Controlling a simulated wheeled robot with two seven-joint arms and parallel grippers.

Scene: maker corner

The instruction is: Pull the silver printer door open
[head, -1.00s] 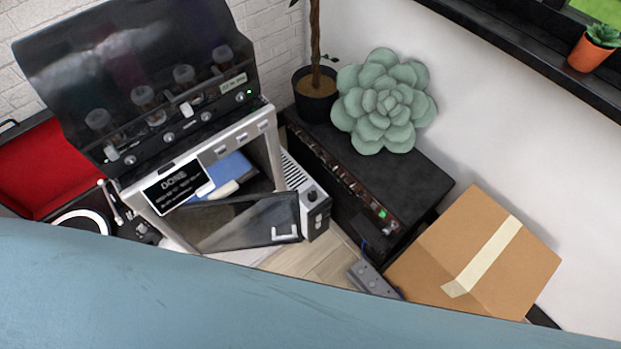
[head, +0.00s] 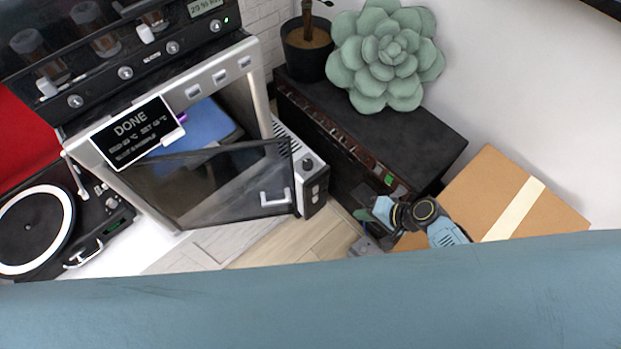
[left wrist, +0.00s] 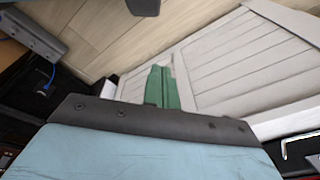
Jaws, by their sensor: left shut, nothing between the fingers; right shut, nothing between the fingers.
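The silver printer (head: 235,62) stands at the left in the head view. Its door (head: 215,185), a dark glass panel with a white handle (head: 275,198), stands swung out from the frame, and a blue object (head: 205,133) shows inside. My right gripper (head: 372,211) is shut and empty, right of the door handle and apart from it, near the black amplifier. My left gripper is not visible in the head view. In the left wrist view its green fingers (left wrist: 162,88) are together and empty over pale boards, not touching the door in sight.
A turntable (head: 35,228) lies left of the printer. A black amplifier (head: 400,140) with a green succulent (head: 388,58) on it stands to the right, beside a cardboard box (head: 495,190). A blue-grey surface crosses the bottom of the head view and hides what is below.

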